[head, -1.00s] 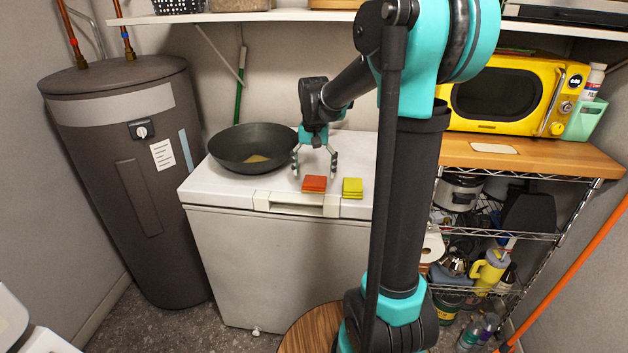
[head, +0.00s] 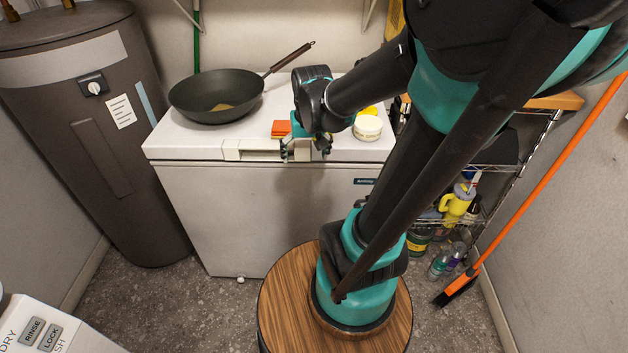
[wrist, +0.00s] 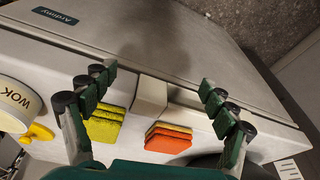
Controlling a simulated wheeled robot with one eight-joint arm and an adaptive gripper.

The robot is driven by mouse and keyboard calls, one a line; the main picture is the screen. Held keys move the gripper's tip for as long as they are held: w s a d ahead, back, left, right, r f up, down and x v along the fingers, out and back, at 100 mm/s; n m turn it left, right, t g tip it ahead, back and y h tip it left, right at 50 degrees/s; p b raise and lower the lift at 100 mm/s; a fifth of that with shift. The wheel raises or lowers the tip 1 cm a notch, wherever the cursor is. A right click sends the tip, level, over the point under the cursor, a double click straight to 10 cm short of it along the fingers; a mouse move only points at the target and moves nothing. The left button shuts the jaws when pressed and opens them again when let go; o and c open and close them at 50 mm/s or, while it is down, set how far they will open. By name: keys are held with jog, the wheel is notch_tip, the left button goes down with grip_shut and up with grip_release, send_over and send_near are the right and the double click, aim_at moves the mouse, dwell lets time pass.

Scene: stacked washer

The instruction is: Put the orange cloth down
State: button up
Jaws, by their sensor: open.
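The orange cloth (head: 281,129) looks like a small stacked orange pad and lies flat on the white chest freezer's top (head: 176,139), near the front edge. It also shows in the wrist view (wrist: 169,141). My gripper (head: 306,150) is at the freezer's front edge, just right of the orange cloth, partly covering it. In the wrist view my gripper (wrist: 158,76) is spread open with nothing between its fingers. The orange cloth lies apart from the fingers there.
A yellow pad (wrist: 103,125) lies beside the orange cloth; my gripper hides it in the head view. A dark wok (head: 217,96) stands at the back left with its handle rightward. A white tub (head: 368,128) stands right of my gripper. The freezer handle (wrist: 151,97) juts out in front.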

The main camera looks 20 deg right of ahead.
jog(key=s+d+f+n+t, duration=0.1)
jog(key=s+f, duration=0.5)
jog(key=s, duration=0.1)
jog(key=shift+s+f, duration=0.15)
jog(key=shift+s, duration=0.25)
